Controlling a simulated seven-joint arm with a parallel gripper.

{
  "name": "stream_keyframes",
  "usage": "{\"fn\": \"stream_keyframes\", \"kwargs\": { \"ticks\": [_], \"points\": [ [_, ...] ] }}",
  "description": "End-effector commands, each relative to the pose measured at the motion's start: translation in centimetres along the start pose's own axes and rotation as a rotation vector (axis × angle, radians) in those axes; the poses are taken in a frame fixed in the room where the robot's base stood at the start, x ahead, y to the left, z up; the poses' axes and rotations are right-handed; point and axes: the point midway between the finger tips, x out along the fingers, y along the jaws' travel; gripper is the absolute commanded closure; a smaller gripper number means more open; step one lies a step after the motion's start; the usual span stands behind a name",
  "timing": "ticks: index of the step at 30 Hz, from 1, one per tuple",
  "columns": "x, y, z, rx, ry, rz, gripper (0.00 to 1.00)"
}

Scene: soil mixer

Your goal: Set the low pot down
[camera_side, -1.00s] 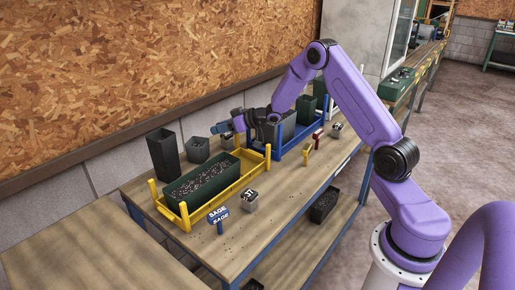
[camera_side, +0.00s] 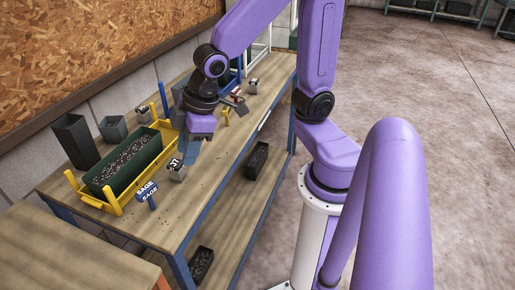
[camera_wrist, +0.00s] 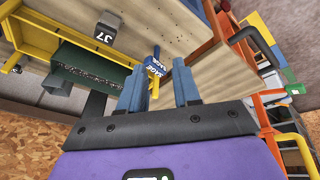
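I cannot tell which is the low pot. My gripper (camera_side: 190,152) hangs over the bench, pointing down beside the block marked 37 (camera_side: 176,172), to the right of the planter and apart from both pots. In the wrist view its two blue fingers (camera_wrist: 159,72) are spread, with nothing visible between them except the SAGE sign behind.
A dark green planter (camera_side: 120,171) full of soil sits in a yellow cradle (camera_side: 88,200). The blue SAGE sign (camera_side: 147,193) stands before it. The tall dark pot (camera_side: 76,142) is at the back left. The bench front (camera_side: 215,180) is mostly clear.

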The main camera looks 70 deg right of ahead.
Motion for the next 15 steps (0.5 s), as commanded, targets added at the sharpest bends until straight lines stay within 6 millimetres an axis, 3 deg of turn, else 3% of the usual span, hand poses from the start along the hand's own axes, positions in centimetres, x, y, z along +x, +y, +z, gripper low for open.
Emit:
{"fn": "stream_keyframes", "kwargs": {
  "ticks": [1,3,7,10,15],
  "points": [
    [-1.2,-2.0,2.2,-0.053,-0.047,-0.032,0.68],
    [-2.4,-4.0,5.2,-0.117,-0.118,-0.071,0.68],
    [-4.1,-6.2,9.5,-0.209,-0.219,-0.127,0.68],
    [-4.8,-7.0,11.3,-0.25,-0.263,-0.151,0.68],
    [-5.1,-7.2,12.1,-0.267,-0.284,-0.161,0.68]
  ]
}}
